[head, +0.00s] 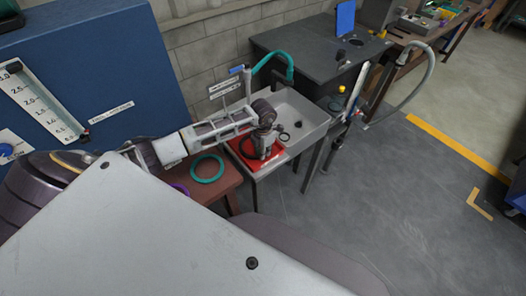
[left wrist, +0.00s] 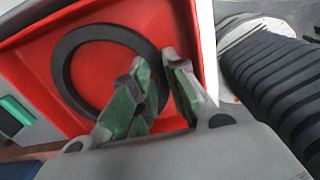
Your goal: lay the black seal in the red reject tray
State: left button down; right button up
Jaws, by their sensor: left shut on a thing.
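The red reject tray (head: 278,150) sits at the near left end of the grey sink unit, partly hidden by my left arm. In the left wrist view the tray (left wrist: 32,62) fills the upper left, with its rim showing. The black seal (left wrist: 62,68), a flat ring, lies within the tray's outline there. My left gripper (left wrist: 165,75), with green pads, is shut on the seal's right side. In the head view this gripper (head: 262,152) points down over the tray. Whether the seal touches the tray floor I cannot tell. My right gripper is not in view.
A small black ring (head: 284,137) lies in the sink basin (head: 308,112), right of the tray. A teal ring (head: 207,168) and a purple ring (head: 179,189) lie on the brown table (head: 222,180) at left.

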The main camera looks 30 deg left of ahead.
pick_arm(q)
jog(key=shift+f, duration=0.2)
jog(key=c, duration=1.4)
grip_release()
jog(key=shift+r, duration=0.25)
jog(key=shift+r+b, duration=1.1)
jog(key=shift+r, duration=4.75)
